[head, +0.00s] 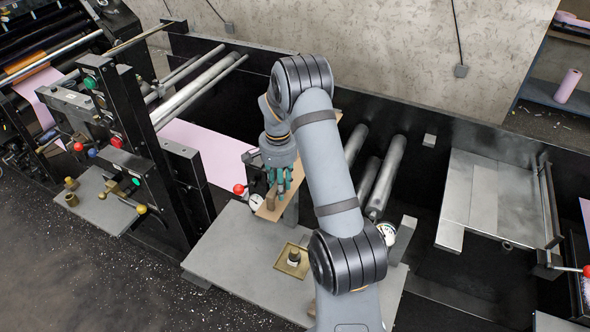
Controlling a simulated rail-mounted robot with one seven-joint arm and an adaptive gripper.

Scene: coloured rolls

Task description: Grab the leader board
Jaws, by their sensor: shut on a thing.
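The leader board appears to be a long tan board (266,213) near the middle of the head view. It runs up and to the right behind my arm, which hides part of it. A small brown upright piece stands on its near end. My gripper (278,187), with teal fingers, points down over this near end. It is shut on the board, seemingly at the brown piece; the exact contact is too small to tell.
A grey metal table (235,258) lies below, with a small brass tray (293,261) holding a dark jar. A red-knobbed lever (239,189) and a dial gauge (256,202) are close left of the board. Metal rollers (385,175) lie right of my arm.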

